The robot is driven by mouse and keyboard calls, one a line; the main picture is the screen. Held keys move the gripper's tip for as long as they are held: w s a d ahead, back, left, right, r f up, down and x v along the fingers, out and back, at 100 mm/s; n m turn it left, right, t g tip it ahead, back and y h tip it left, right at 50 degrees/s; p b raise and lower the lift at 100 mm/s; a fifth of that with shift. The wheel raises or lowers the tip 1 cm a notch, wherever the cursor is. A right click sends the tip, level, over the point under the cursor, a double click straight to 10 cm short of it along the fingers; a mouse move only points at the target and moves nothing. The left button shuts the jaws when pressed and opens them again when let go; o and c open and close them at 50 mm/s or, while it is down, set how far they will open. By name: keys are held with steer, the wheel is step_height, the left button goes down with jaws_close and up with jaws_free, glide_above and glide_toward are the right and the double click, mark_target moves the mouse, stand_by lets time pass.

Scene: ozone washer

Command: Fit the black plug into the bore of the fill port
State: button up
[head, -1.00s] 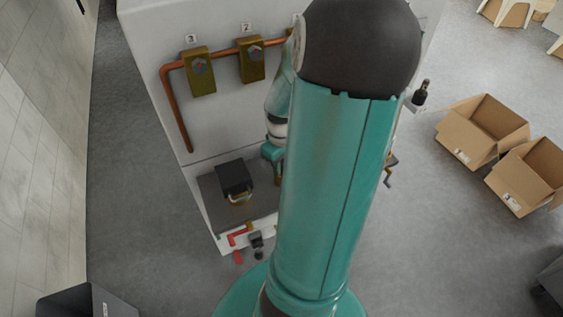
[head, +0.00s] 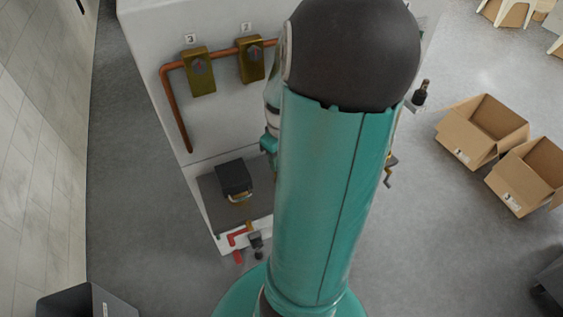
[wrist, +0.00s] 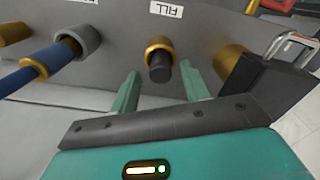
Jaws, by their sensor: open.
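The fill port is a brass ring (wrist: 158,46) on the grey panel in the wrist view, under an upside-down FILL label (wrist: 166,9). The black plug (wrist: 160,73) sits at the ring, with its dark end sticking out toward me. How deep it sits in the bore cannot be told. My gripper (wrist: 160,67) is open, with one green finger on each side of the plug and a visible gap to both. In the head view my arm hides the port, the plug and the fingertips.
A blue hose (wrist: 28,75) and grey collar (wrist: 87,41) are on the left in the wrist view. A brass fitting (wrist: 232,64) and black padlock-like block (wrist: 262,88) are on the right. Open cardboard boxes (head: 483,130) lie on the floor right of the machine (head: 155,35).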

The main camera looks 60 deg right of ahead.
step_height(320, 180, up, 9)
steer(key=shift+r, duration=0.2)
stand_by(0.6)
steer(key=w+a+r+n+t+h, duration=0.1)
steer(key=w+a+r, duration=0.3)
steer(key=a, duration=0.4)
steer(key=w+a+r+t+h, duration=0.1)
steer(key=w+a+r, duration=0.25)
steer(key=a, duration=0.45)
steer(key=s+a+r+t+y, duration=0.1)
steer(key=s+a, duration=0.1)
steer(key=a, duration=0.5)
steer(key=s+a+r+t+y, duration=0.1)
steer(key=s+a+t, duration=0.1)
steer(key=a, duration=0.5)
steer(key=shift+s+a+r+n+t, duration=0.3)
steer(key=shift+s+r, duration=0.1)
steer(key=shift+s, duration=0.4)
steer(key=shift+c, duration=1.1)
